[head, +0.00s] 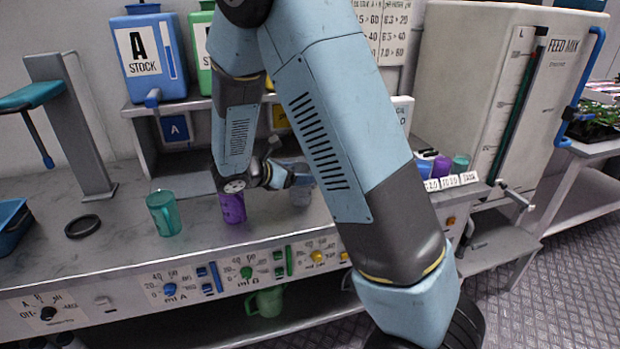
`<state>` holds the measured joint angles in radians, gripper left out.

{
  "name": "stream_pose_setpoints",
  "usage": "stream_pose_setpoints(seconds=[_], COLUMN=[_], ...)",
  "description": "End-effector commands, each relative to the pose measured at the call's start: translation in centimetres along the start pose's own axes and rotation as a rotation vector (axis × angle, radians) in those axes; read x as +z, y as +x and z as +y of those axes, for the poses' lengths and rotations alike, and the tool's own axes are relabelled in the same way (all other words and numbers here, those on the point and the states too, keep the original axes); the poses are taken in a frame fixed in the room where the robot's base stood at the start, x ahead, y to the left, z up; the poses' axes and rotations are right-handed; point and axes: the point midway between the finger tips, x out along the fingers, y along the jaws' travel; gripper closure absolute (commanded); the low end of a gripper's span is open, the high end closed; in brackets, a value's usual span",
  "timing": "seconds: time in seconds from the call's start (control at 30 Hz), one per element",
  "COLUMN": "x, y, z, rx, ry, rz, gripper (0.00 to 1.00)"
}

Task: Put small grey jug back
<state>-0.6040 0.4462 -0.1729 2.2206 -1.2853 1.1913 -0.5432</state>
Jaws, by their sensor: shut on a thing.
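My gripper (290,176) is at the right end of my arm's wrist, above the bench top, partly hidden behind my arm. It is shut on a small grey jug (301,196), of which only part shows beside my large arm link. The jug is close to the bench surface; I cannot tell whether it touches. A teal jug (163,214) and a purple jug (232,207) stand upright on the bench to the left of the gripper, the purple one just under my wrist.
The bench (110,250) has a dark ring (82,226) and a blue tray (12,226) at left. A blue stock tank (148,56) stands on the rear shelf. Small coloured cups (441,166) stand at right by the feed mix tank (490,90). A green jug (267,301) is below.

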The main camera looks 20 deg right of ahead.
Motion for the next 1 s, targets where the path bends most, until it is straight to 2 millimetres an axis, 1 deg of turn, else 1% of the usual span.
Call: stream_pose_setpoints(seconds=[0.03, 0.13, 0.53, 0.57, 0.8, 1.0], x=[-0.7, -1.7, -2.1, -2.1, -2.1, -2.1], y=[0.2, 0.6, 0.7, 0.7, 0.6, 0.6], z=[0.0, 0.0, 0.1, 0.1, 0.1, 0.1], rx=[0.0, 0.0, 0.002, 0.002, 0.003, 0.003], ry=[-0.004, -0.003, -0.001, 0.0, 0.0, -0.001], rz=[-0.001, -0.001, 0.0, 0.0, 0.0, 0.0], gripper=[0.61, 0.61, 0.61, 0.24, 0.01, 0.0])
